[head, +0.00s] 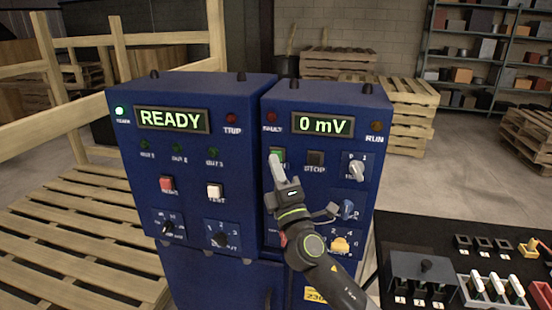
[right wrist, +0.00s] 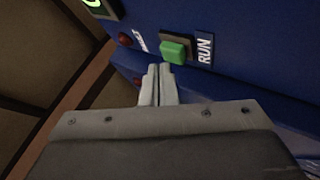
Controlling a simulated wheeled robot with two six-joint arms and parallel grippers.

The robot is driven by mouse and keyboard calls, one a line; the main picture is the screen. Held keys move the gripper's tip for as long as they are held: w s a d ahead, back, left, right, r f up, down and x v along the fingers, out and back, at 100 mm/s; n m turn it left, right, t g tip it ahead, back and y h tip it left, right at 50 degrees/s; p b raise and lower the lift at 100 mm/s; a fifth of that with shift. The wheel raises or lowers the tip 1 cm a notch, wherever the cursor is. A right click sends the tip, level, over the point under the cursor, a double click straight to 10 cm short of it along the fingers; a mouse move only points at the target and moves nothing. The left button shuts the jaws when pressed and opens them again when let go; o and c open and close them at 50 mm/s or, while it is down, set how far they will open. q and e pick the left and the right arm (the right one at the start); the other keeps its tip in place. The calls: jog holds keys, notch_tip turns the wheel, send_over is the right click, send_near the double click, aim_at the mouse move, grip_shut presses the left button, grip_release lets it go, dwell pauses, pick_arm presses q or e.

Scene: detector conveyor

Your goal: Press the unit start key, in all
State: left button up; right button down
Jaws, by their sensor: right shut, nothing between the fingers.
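The green key (head: 277,152) is on the right-hand blue cabinet (head: 300,95), below its FAULT lamp and left of the STOP key. In the right wrist view the green key (right wrist: 173,51) stands out from its dark frame, with the label RUN beside it. My right gripper (head: 276,163) is shut and empty, its fingertips partly covering the key in the head view. In the right wrist view the fingertips (right wrist: 159,70) end just beside the key's lower left edge; I cannot tell whether they touch it. My left gripper is not in view.
The display (head: 323,125) reads 0 mV; the RUN lamp (head: 376,126) looks dim. The dark STOP key (head: 315,158) and several knobs are close to my right arm. The left cabinet's display (head: 171,120) reads READY. A black table (head: 400,235) with switches stands at right.

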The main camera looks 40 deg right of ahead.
jog(key=shift+w+d, duration=0.35)
jog(key=shift+d, duration=0.1)
dwell(0.8)
jog(key=shift+s+a, duration=0.1)
dwell(0.3)
jog(key=shift+s+a, duration=0.5)
jog(key=shift+a, duration=0.1)
jog(key=s+a+p, duration=0.1)
jog(key=s+a, duration=0.2)
jog(key=shift+s+a, duration=0.1)
jog(key=shift+a, duration=0.3)
jog(key=shift+f, duration=0.1)
dwell(0.7)
